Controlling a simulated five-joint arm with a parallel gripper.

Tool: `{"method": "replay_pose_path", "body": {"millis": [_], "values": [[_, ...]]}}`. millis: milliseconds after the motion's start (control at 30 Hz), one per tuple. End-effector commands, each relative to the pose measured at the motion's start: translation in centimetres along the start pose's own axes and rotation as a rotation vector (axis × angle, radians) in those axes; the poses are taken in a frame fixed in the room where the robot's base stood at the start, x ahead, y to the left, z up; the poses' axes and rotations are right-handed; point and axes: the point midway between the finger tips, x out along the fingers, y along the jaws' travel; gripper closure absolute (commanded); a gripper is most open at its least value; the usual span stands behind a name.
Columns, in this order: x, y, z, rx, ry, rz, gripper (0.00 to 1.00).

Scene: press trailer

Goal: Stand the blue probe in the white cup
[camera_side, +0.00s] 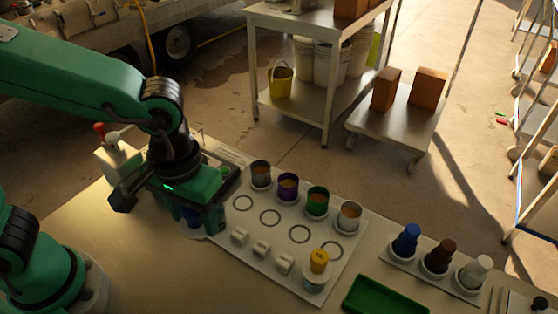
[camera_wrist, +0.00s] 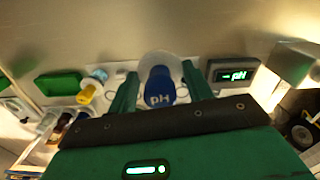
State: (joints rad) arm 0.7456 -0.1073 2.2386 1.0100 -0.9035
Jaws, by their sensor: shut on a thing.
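The blue probe (camera_wrist: 160,86), marked "pH", is between the two fingers of my gripper (camera_wrist: 163,92) in the wrist view. My gripper is shut on it. In the side view my gripper (camera_side: 203,218) is low at the left of the white board, and only a little of the blue probe (camera_side: 192,215) shows behind the fingers. A pale round holder (camera_side: 190,233) is below the probe; I cannot tell whether the probe is still seated in it. The white cup (camera_side: 349,217) stands upright at the right end of a row of cups, apart from my gripper.
Grey, purple (camera_side: 287,188) and green (camera_side: 318,203) cups stand beside the white one. A yellow-capped vial (camera_side: 318,262), green tray (camera_side: 385,297) and several capped bottles (camera_side: 438,257) are to the right. A pH meter (camera_wrist: 232,76) is close beside my gripper.

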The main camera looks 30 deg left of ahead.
Motion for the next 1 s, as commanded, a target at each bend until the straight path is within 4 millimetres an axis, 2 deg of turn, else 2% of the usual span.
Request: {"method": "replay_pose_path", "body": {"millis": [267, 467, 1000], "values": [[-0.1, 0.4, -0.4, 0.000, -0.001, -0.001, 0.74], [-0.6, 2.0, -1.9, -0.001, 0.000, 0.000, 0.74], [-1.5, 10.0, -9.4, 0.000, -0.001, -0.001, 0.74]]}}
